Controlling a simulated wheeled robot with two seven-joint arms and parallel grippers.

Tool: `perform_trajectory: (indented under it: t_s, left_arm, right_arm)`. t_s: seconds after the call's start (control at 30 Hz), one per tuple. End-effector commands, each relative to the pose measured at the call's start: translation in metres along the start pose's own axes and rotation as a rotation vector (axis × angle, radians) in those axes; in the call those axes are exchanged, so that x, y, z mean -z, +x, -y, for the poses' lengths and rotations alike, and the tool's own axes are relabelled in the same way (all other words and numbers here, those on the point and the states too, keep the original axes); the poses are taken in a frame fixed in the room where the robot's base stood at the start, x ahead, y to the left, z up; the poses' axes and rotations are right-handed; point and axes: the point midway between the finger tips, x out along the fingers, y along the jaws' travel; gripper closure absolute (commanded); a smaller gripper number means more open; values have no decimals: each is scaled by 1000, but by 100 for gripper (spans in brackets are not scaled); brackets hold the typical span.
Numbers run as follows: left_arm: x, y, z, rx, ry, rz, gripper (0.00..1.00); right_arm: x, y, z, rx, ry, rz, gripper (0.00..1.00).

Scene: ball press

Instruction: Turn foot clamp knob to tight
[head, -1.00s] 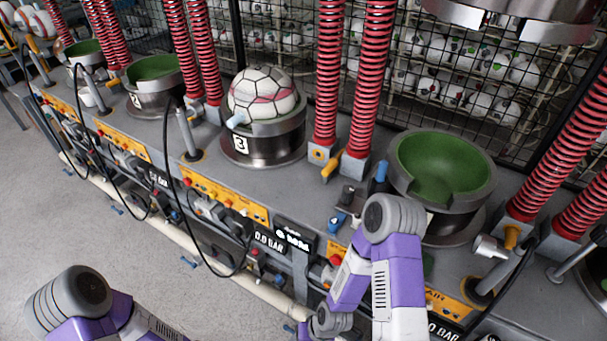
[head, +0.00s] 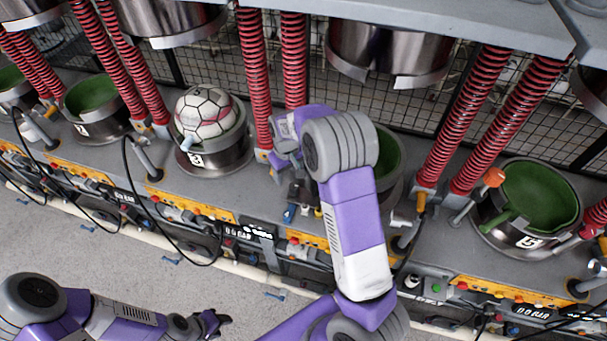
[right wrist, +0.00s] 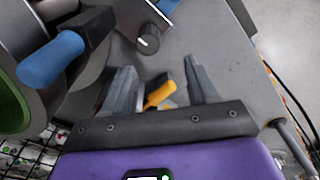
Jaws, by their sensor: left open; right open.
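In the head view my right gripper (head: 279,176) is near station 4, partly hidden by my arm, and the knob cannot be made out. My left gripper (head: 217,322) is low at the left, open and empty, away from the bench.
A blue handle (right wrist: 52,60) on a black block stands left of the knob, beside the green-lined cup (right wrist: 12,100). A yellow lever (right wrist: 160,95) shows between my right fingers. A ball (head: 203,112) sits in the station 3 cup. Red spring columns (head: 254,80) rise behind the bench.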

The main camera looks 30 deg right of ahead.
Motion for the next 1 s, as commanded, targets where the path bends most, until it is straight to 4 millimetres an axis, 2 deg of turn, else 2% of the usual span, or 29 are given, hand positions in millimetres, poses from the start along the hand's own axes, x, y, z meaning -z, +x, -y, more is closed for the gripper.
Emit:
perform_trajectory:
  t_s: [0.07,0.17,0.4,0.6,0.97,1.0]
  left_arm:
    - [0,-7,-2,1,-2,0,57]
    - [0,-7,-2,1,-2,0,57]
    - [0,-8,-2,1,-2,1,57]
    - [-1,-10,-3,1,-2,1,57]
    - [0,-10,-3,1,-2,0,57]
    - [0,-10,-3,1,-2,0,57]
  right_arm:
    - [-9,-8,-9,5,14,35,41]
    - [-15,-3,-13,9,21,56,41]
    - [-18,35,-14,9,25,58,41]
    - [-19,59,-14,9,24,56,41]
    - [-18,66,-13,9,23,52,41]
    - [-18,66,-13,9,24,52,44]
